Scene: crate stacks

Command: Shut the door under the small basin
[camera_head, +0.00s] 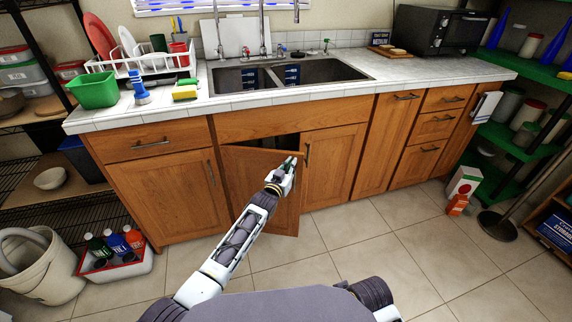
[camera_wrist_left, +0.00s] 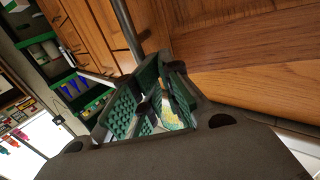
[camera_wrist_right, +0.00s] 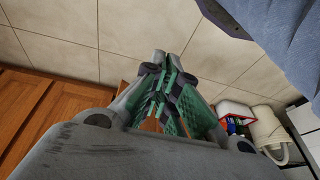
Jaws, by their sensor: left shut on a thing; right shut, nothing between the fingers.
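The brown wooden door (camera_head: 250,175) under the left, smaller-looking basin (camera_head: 240,80) stands ajar, its right edge swung out from the cabinet front. A dark gap shows above its top edge. My left gripper (camera_head: 291,162) is at the door's upper right. In the left wrist view, the left gripper (camera_wrist_left: 152,68) is shut on the door's dark bar handle (camera_wrist_left: 125,25), with wood close beside it. The handle's gripped part is hidden between the fingers. My right gripper (camera_wrist_right: 157,68) is shut and empty over the floor.
The neighbouring door (camera_head: 335,165) on the right is closed. A tray of bottles (camera_head: 118,265) and a white bucket (camera_head: 42,275) stand on the floor at left. A box (camera_head: 462,184) and an orange bottle stand at right. The tiled floor (camera_head: 390,230) before the cabinets is clear.

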